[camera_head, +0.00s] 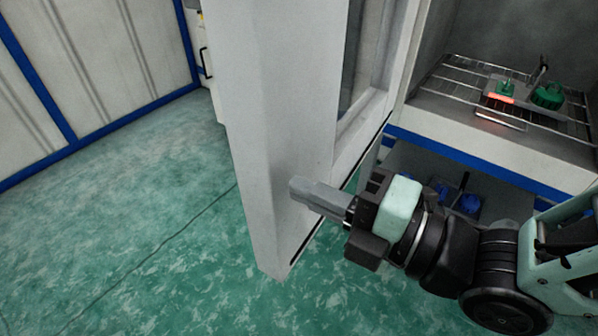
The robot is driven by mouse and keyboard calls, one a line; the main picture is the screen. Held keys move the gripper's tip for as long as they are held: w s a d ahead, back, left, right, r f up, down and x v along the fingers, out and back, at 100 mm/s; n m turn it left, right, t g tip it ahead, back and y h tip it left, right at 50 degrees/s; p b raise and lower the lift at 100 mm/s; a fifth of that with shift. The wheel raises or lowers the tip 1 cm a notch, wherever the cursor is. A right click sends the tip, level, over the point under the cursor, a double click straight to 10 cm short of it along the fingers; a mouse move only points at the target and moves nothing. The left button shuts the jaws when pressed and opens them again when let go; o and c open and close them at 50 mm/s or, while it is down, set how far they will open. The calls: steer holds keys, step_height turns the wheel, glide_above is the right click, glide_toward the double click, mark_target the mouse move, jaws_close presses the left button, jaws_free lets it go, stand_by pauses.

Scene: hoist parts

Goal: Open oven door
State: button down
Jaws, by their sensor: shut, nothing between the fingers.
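The oven door (265,130) is a thick pale panel with a window, swung wide open from the oven (495,155) on the right. Its free edge points toward me. My gripper (296,188) is shut and empty, with its grey fingertips at the inner side of the door near the lower free edge. The fingers overlap the door in the picture; I cannot tell whether they touch it. The oven's inside is visible past the door. No door handle shows from this side.
A wire rack (465,75) in the oven bears a grey part with green pieces (548,96). Blue items (468,203) lie in the space under the oven. Blue-framed wall panels (90,70) stand at the left. The green floor (140,210) is clear there.

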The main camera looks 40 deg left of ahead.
steer(key=shift+s+a, duration=0.15)
steer(key=shift+a, duration=0.8)
